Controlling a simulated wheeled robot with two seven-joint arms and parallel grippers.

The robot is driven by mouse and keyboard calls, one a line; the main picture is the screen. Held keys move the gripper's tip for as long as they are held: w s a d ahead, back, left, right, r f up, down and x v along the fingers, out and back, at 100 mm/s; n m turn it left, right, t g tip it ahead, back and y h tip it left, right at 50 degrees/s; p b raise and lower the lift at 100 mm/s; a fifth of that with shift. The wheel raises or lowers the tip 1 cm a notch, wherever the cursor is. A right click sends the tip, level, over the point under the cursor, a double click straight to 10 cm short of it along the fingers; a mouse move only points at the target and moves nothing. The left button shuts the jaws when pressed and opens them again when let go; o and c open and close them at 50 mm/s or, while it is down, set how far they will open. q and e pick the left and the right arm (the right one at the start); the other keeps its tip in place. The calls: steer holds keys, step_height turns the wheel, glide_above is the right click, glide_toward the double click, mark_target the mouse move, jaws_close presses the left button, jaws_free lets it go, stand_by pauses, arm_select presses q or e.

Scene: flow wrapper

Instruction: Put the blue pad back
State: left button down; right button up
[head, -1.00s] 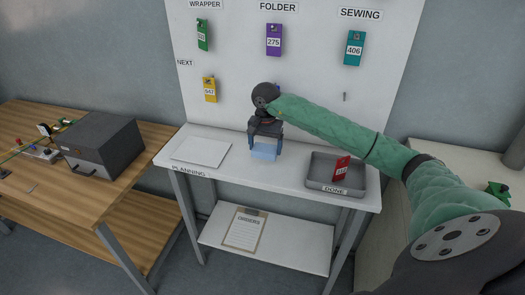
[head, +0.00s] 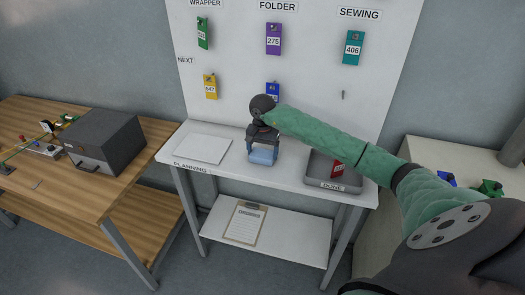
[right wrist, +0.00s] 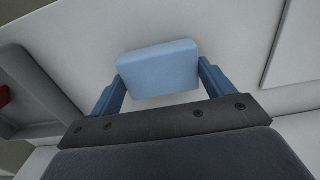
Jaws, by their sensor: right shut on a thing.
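The blue pad (head: 262,155) is a light blue block at the front middle of the white planning table (head: 225,168). My right gripper (head: 263,143) points down over the table and is shut on the pad. In the right wrist view the pad (right wrist: 160,70) sits between the two blue fingertips, with the white tabletop behind it. I cannot tell whether its underside touches the tabletop. My left gripper is not in view.
A white plate (head: 203,149) lies left of the pad. The grey DONE tray (head: 345,180), holding a red tag (head: 337,169), stands to the right, partly behind my arm. Behind is a board with hanging tags, including a blue one (head: 272,91). A clipboard (head: 244,223) lies on the lower shelf.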

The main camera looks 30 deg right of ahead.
steer(key=shift+f, duration=0.1)
steer(key=o, duration=1)
steer(key=shift+c, duration=0.2)
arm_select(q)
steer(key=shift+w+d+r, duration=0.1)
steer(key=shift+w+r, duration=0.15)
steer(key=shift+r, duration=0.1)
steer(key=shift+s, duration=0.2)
